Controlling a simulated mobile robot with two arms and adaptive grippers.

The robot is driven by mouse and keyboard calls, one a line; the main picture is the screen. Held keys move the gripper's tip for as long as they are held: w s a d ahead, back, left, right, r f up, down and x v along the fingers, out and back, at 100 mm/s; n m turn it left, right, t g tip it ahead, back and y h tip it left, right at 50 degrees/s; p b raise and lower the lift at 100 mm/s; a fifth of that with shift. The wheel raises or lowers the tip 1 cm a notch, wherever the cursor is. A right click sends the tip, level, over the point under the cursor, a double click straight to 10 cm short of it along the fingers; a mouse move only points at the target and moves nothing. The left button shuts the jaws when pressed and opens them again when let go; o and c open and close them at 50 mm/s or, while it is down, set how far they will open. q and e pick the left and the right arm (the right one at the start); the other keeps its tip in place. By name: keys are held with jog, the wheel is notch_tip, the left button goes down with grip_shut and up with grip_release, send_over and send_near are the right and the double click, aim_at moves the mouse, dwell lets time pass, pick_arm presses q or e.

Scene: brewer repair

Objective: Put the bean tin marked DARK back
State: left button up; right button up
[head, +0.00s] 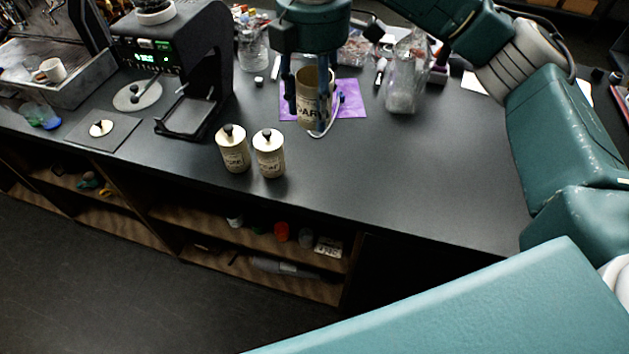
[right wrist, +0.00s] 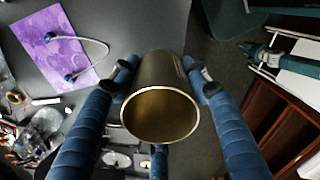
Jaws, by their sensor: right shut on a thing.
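The cream bean tin marked DARK (head: 314,92) is upright in my right gripper (head: 312,108), between its blue fingers. Part of its lettering is hidden by a finger. In the right wrist view, I look into the round open mouth of the tin (right wrist: 160,115), with no lid on it. I cannot tell from these frames how far its bottom is from the counter. Two similar tins, the left one (head: 233,148) and the right one (head: 268,153), stand lidded side by side near the counter's front edge. My left gripper is not in view.
A purple mat (head: 350,99) lies behind the held tin, with a pale curved loop (right wrist: 96,48) by it. A coffee machine (head: 170,60) stands at left. A knobbed lid (head: 101,128) lies on a dark square. A clear container (head: 405,80) stands at right. The right front counter is clear.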

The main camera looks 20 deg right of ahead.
jog(key=p, duration=0.1)
send_over(314, 184)
notch_tip(314, 184, down, 15)
jog(key=shift+s+r, duration=0.1)
jog(key=shift+r, duration=0.1)
notch_tip(314, 184, down, 5)
jog(key=shift+r+p, duration=0.1)
jog(key=shift+p, duration=0.5)
jog(key=shift+f, duration=0.25)
jog(key=shift+f, duration=0.2)
jog(key=o, duration=1.3)
jog(key=shift+r, duration=0.1)
